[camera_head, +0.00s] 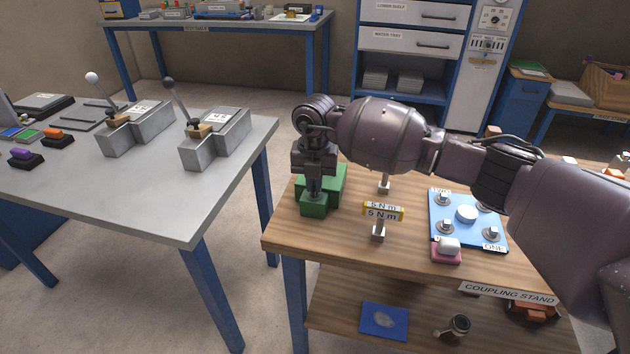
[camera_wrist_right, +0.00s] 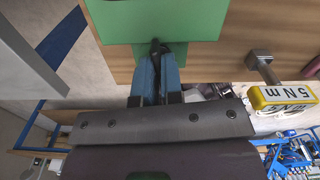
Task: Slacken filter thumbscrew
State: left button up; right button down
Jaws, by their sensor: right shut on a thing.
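The green filter block (camera_head: 313,205) stands at the left end of the wooden table, and its green body also fills the top of the right wrist view (camera_wrist_right: 160,18). My right gripper (camera_head: 314,193) points down at the block in the head view. In the right wrist view its two blue fingers (camera_wrist_right: 157,58) are closed together on a small dark piece, the filter thumbscrew (camera_wrist_right: 157,46), against the green block. The fingers hide most of the thumbscrew. My left gripper is not in view.
A yellow 5 N m marker (camera_head: 382,211) stands on a post right of the block. A blue plate (camera_head: 466,238) with several fittings and a pink-based piece (camera_head: 446,252) lie further right. A grey table (camera_head: 150,190) stands left, across a gap.

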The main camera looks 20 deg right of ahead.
jog(key=shift+r+n, duration=0.15)
jog(key=shift+n, duration=0.75)
jog(key=n, duration=0.2)
jog(key=shift+n+p, duration=0.3)
jog(key=shift+p, duration=0.1)
jog(key=n, duration=0.3)
jog(key=shift+n, duration=0.4)
jog(key=n, duration=0.4)
jog(key=shift+n, duration=2)
jog(key=c, duration=1.3)
grip_release()
jog(key=shift+o, duration=0.2)
